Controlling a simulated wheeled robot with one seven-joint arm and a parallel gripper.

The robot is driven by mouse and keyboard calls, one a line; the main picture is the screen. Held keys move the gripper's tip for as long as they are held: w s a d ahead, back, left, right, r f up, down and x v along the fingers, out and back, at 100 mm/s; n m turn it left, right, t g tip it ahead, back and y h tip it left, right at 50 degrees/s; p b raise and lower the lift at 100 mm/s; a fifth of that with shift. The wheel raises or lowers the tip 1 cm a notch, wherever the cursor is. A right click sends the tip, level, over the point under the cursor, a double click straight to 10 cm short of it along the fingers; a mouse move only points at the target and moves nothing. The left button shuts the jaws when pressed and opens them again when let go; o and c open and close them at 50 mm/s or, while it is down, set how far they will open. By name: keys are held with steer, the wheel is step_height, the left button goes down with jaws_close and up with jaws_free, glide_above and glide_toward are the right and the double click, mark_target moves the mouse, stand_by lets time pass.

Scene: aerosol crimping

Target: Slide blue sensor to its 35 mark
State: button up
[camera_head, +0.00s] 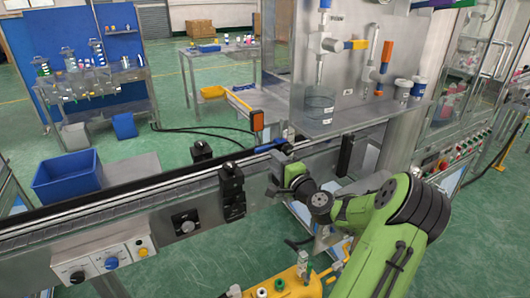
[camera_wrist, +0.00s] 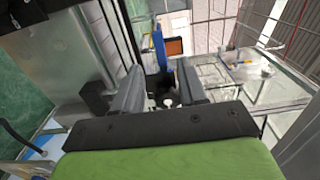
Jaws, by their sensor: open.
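My gripper (camera_wrist: 160,88) is open. Its two grey fingers stand apart in the wrist view, with a dark block bearing a small white knob (camera_wrist: 167,102) showing between and beyond them; I cannot tell whether they touch it. In the head view my gripper (camera_head: 280,176) is at the conveyor's near rail, right of the stacked black blocks. A blue upright part (camera_wrist: 158,48) with an orange face (camera_wrist: 175,47) stands beyond the fingers in the wrist view. In the head view, a blue strip (camera_head: 270,147) shows just behind my gripper, below an orange-faced unit (camera_head: 257,121). No 35 mark is readable.
The conveyor rail (camera_head: 130,207) runs across the front. Black blocks (camera_head: 231,190) sit on its near side, and another black block (camera_head: 345,155) stands to the right. A steel dosing cabinet (camera_head: 350,70) rises behind. A blue bin (camera_head: 68,175) is at left.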

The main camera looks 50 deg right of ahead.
mark_target(264, 151)
steer(key=x, duration=0.6)
steer(key=shift+w, duration=0.15)
jaws_close()
